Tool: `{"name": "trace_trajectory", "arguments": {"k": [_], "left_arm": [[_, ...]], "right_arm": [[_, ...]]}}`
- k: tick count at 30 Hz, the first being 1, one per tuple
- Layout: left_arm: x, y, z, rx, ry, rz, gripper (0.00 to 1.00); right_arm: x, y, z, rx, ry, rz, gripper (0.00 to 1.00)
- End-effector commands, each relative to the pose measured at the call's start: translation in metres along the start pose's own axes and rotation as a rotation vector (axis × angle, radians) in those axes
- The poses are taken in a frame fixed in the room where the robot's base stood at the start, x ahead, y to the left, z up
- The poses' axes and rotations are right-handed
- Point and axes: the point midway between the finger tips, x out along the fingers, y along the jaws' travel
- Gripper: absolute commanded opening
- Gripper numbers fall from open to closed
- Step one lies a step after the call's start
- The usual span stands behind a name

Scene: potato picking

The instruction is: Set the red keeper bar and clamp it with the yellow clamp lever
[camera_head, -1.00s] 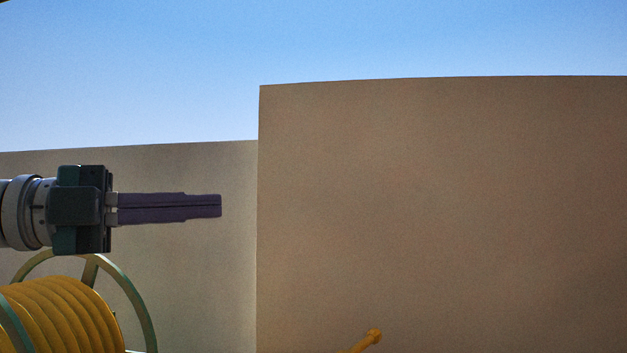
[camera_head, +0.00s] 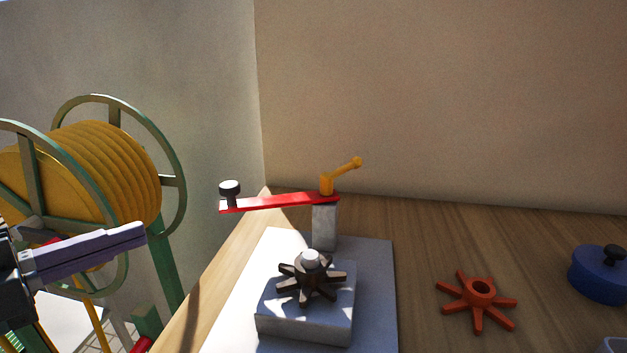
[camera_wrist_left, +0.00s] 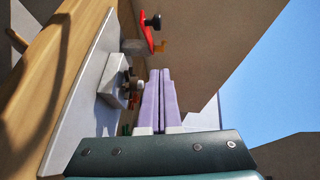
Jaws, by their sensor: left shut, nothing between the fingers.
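The red keeper bar (camera_head: 280,202) reaches out to the left from the top of a grey post, with a black knob (camera_head: 230,188) at its free end. The yellow clamp lever (camera_head: 341,175) stands on the post end of the bar, its handle tilted up to the right. The bar (camera_wrist_left: 147,32) and the lever (camera_wrist_left: 161,46) also show small in the left wrist view. Below the bar's level, a dark star wheel (camera_head: 310,278) sits on a grey block. My left gripper (camera_head: 143,232) is shut and empty, left of the bar and apart from it. My right gripper is not in view.
A grey base plate (camera_head: 377,290) lies on the wooden table (camera_head: 420,230). An orange star wheel (camera_head: 478,300) and a blue lidded pot (camera_head: 600,275) are at the right. A yellow hose reel (camera_head: 100,170) stands left, behind my left gripper. A wall closes the back.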

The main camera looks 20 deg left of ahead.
Motion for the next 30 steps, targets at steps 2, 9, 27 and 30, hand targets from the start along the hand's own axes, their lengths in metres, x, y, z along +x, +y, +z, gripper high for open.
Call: {"name": "trace_trajectory", "arguments": {"k": [2, 9, 27, 30], "left_arm": [[0.005, 0.001, 0.0, 0.003, -0.002, -0.001, 0.0], [0.043, 0.0, 0.001, 0.005, 0.0, -0.005, 0.0], [0.122, 0.001, 0.023, 0.003, 0.001, -0.001, 0.0], [0.126, 0.001, 0.027, 0.003, 0.001, -0.001, 0.0]], "right_arm": [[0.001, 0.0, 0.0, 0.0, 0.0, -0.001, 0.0], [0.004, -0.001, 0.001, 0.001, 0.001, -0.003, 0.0], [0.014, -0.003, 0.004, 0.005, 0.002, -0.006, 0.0], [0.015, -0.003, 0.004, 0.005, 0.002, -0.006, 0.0]]}}
